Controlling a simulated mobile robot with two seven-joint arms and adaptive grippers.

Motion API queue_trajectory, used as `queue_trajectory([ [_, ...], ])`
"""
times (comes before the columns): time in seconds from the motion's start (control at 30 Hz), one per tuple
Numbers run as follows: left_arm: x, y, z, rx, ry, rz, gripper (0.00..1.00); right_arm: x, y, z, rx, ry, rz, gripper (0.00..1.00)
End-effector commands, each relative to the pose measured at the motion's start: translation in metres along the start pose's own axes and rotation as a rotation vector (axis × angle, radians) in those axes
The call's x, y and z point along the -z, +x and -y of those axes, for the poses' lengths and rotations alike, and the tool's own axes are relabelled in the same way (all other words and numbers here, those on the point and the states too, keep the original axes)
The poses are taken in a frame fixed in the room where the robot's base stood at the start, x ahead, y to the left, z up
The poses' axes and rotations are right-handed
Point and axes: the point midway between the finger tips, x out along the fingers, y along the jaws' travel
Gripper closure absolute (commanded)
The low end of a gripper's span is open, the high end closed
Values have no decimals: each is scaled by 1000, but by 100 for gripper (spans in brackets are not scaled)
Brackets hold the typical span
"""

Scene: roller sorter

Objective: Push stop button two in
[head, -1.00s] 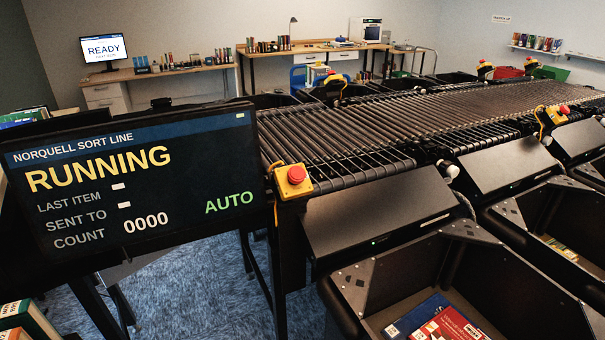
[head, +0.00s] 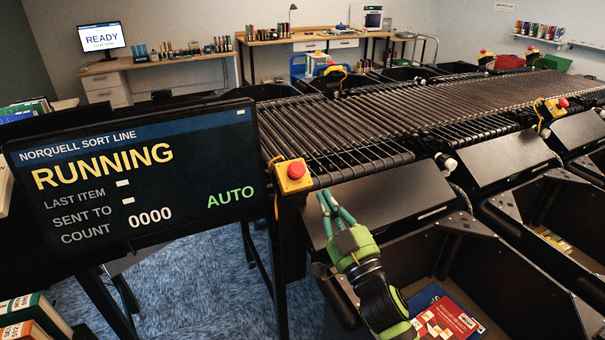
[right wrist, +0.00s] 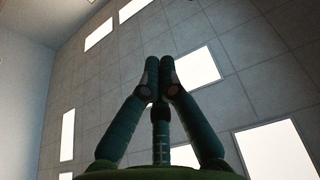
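A red stop button (head: 295,171) on a yellow box stands at the near left corner of the roller line. Another red stop button (head: 562,103) on a yellow box sits farther along the near side. More yellow boxes with red tops stand along the far side. I can read no number on any of them. My right gripper (head: 328,195) is to the right of and a little below the nearest button, apart from it in the picture. In the right wrist view its fingertips (right wrist: 160,65) are together with nothing between them. My left gripper is not in view.
The sort line screen (head: 130,180) reads RUNNING and AUTO, count 0000. The rollers (head: 400,120) carry no items. A dark chute panel (head: 390,200) and bins holding books lie below and behind my right arm. Blue carpet (head: 190,290) shows at the lower left.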

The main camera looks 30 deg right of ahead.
Motion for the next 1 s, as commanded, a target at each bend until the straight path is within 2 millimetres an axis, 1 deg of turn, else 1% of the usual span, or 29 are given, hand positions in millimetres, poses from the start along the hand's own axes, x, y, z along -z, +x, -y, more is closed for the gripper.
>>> queue_trajectory([
  [0.07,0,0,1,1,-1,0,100,3,0,0,2,-1,-7,100],
  [0.3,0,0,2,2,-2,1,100,2,1,0,1,0,-4,100],
  [0.43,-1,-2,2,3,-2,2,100,2,8,0,2,0,-5,100],
  [0.57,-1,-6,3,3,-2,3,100,3,28,0,2,0,-6,100],
  [0.9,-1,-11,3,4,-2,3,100,3,101,0,1,-2,-6,100],
  [0.93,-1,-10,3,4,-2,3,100,1,106,0,1,-1,-5,100],
  [0.97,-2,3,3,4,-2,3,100,-13,101,0,1,0,-1,100],
  [1.0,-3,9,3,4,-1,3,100,-19,102,0,1,0,-2,100],
])
